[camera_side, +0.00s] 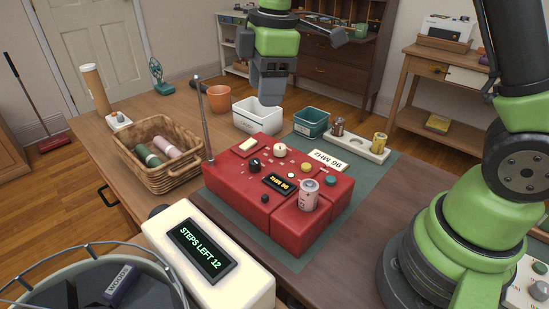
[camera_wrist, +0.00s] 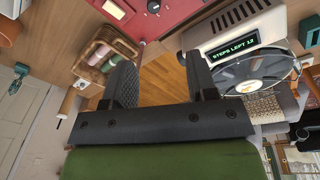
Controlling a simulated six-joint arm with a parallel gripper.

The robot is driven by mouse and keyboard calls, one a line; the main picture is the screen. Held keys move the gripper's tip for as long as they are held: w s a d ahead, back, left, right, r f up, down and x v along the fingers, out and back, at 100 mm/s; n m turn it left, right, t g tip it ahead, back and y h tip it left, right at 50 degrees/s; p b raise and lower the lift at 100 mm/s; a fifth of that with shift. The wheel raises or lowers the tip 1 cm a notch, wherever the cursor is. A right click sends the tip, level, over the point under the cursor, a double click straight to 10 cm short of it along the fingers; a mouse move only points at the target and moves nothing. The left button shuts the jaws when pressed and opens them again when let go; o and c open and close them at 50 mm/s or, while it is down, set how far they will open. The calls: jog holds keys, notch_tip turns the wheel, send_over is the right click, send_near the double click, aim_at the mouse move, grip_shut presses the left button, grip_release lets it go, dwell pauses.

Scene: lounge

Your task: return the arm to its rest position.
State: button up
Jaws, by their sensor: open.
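My gripper (camera_side: 268,90) hangs in the air at the top middle of the side view, pointing down above the back of the table. In the wrist view my gripper (camera_wrist: 160,78) shows two dark fingers spread apart. Nothing is between them; wooden floor and the table's edge show in the gap.
A red radio (camera_side: 229,187) with a raised antenna (camera_side: 204,120) stands mid-table, a pale cylinder (camera_side: 309,195) on it. Around it are a wicker basket (camera_side: 185,178), teal bin (camera_side: 311,123), white tray (camera_side: 362,149) and cream box (camera_side: 258,285) reading "STEPS LEFT 12".

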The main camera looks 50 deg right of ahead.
jog(key=s+r+m+t, duration=0.3)
jog(key=s+m, duration=0.5)
jog(key=s, duration=0.1)
jog(key=s+r+m+t+y, duration=0.1)
jog(key=s+r+m+t, duration=0.2)
jog(key=s+m, duration=0.5)
jog(key=shift+s+d+r, duration=0.35)
jog(key=shift+s+r, duration=0.3)
jog(key=shift+s, duration=0.55)
